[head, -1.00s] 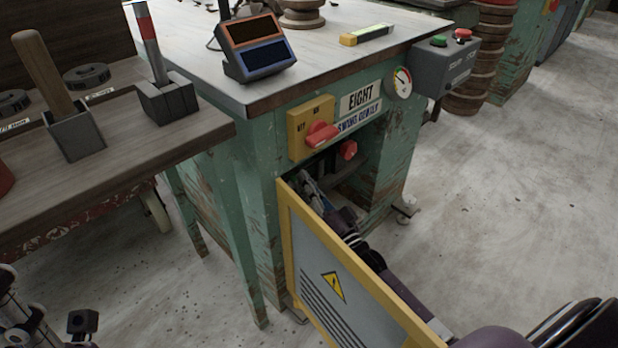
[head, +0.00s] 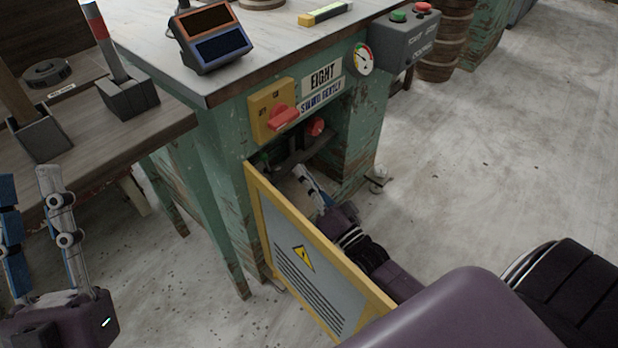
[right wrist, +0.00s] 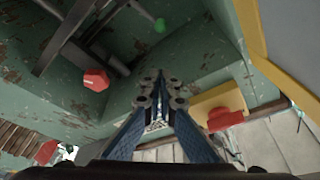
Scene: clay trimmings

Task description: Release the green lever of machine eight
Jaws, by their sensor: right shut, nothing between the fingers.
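Machine eight is the green, chipped bench (head: 210,150) with the label "EIGHT" (head: 325,75). Its yellow-edged door (head: 300,255) stands open. A small green knob, the visible part of the green lever (head: 263,160), shows inside the opening near the door's top corner. In the right wrist view the green lever (right wrist: 160,25) lies beyond the fingertips, at the top. My right gripper (head: 303,172) is inside the opening, shut and empty, apart from the lever. Its fingers meet in the right wrist view (right wrist: 160,80). My left gripper (head: 28,185) is open at the lower left.
A red knob (head: 314,126) is in the opening's upper part. A yellow switch box (head: 262,108) with a red handle (head: 283,117) sits above it. The open door stands beside my right forearm. A wooden side table (head: 80,135) is at the left. Floor at the right is clear.

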